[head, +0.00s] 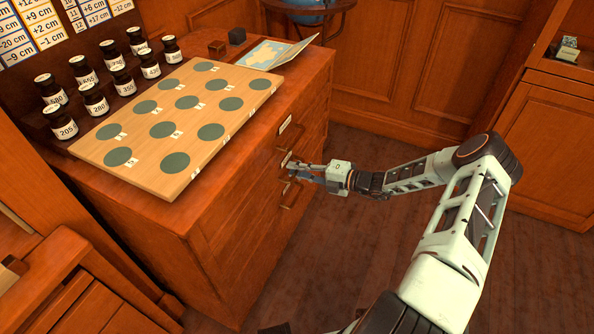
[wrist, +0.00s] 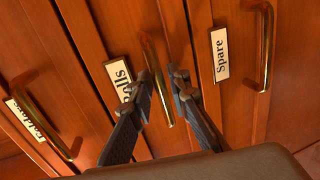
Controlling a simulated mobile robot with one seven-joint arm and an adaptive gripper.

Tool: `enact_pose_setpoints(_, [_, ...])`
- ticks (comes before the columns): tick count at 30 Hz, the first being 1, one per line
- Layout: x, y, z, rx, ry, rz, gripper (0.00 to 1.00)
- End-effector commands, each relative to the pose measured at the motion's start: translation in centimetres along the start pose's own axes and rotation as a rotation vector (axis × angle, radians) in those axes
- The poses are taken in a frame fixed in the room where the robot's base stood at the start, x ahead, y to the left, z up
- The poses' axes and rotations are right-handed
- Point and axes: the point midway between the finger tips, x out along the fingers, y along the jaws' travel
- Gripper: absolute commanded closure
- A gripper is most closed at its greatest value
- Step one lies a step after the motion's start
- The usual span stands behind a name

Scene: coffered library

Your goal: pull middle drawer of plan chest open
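The plan chest (head: 225,238) stands at centre left in the head view, with brass handles on its front. The drawer fronts look flush. In the wrist view, the middle drawer has a brass handle (wrist: 164,98) and a partly covered label (wrist: 119,76) ending in "lls". My gripper (head: 291,172) is at the chest front. In the wrist view, its two fingers (wrist: 160,82) stand on either side of the middle handle, with the handle between them. The fingers look apart; whether either touches the handle I cannot tell.
Neighbouring drawers carry a "Spare" label (wrist: 220,54) and a "Folders" label (wrist: 25,119), each with a brass handle. A wooden board (head: 150,128) with dark discs and several labelled bottles (head: 94,98) sit on the chest. The floor (head: 345,250) before the chest looks clear.

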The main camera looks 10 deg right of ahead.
Motion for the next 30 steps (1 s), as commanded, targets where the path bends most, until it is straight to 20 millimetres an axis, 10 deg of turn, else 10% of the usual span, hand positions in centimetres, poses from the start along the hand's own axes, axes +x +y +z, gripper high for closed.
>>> enact_pose_setpoints(6, [0.0, 0.0, 0.0, 0.0, 0.0, 0.0, 1.0])
enact_pose_setpoints(22, [-0.5, -0.1, 0.0, -0.001, -0.001, -0.001, 1.0])
enact_pose_setpoints(30, [-4.1, -0.8, 0.1, 0.0, -0.003, -0.002, 1.0])
